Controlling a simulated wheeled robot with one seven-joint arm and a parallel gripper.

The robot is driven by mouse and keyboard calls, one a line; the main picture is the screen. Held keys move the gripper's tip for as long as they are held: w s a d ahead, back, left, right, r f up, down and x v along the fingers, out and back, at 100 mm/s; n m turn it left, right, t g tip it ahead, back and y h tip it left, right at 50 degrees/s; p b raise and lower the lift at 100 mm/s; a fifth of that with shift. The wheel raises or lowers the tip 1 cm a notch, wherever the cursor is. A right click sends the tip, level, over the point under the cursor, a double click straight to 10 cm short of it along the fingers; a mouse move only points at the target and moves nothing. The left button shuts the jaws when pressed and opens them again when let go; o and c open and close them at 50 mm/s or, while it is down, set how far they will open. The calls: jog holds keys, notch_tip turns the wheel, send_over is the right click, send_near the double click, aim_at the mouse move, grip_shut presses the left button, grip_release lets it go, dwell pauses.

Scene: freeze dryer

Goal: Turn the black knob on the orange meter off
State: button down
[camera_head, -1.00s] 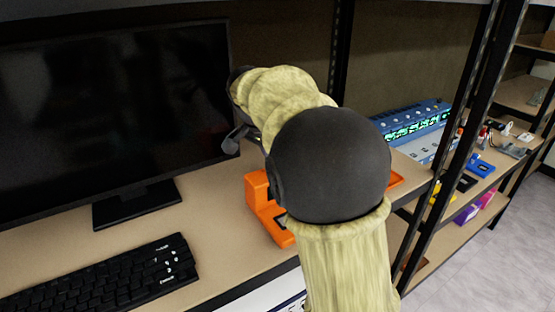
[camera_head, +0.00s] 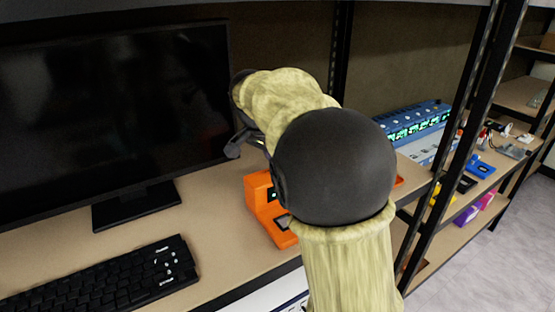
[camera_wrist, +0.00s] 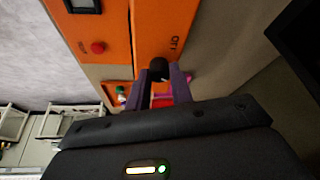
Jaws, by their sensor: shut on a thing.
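The orange meter (camera_head: 258,191) stands on the shelf right of the monitor, partly hidden behind my arm. In the wrist view the orange meter (camera_wrist: 152,26) fills the upper middle, with printed lettering by the knob. The black knob (camera_wrist: 158,66) sits on its face between my fingertips. My gripper (camera_wrist: 159,78) is shut on the black knob. In the head view the knob is hidden, and I cannot read its setting.
A red button (camera_wrist: 97,47) and a dark display (camera_wrist: 84,5) are on the meter's face. The monitor (camera_head: 110,110) and keyboard (camera_head: 105,275) stand to the left. A blue device (camera_head: 415,120) and a black shelf post (camera_head: 463,140) are to the right.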

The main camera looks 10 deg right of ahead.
jog(key=n+t, duration=0.1)
jog(key=n, duration=0.2)
jog(key=shift+s+d+r+y, duration=0.1)
jog(key=shift+y, duration=0.2)
jog(key=n+y, duration=0.1)
jog(key=n, duration=0.1)
jog(key=n+p, duration=0.1)
jog(key=n, duration=0.1)
jog(key=shift+d+n+t+y+p, duration=0.15)
jog(key=shift+n+t+y+p, duration=0.15)
jog(key=shift+n+y, duration=0.1)
jog(key=n+y+p, duration=0.1)
jog(key=n, duration=0.2)
jog(key=shift+d, duration=0.15)
jog(key=shift+n+y, duration=0.9)
jog(key=shift+n, duration=1.3)
jog(key=c, duration=1.2)
grip_release()
jog(key=shift+c, duration=0.2)
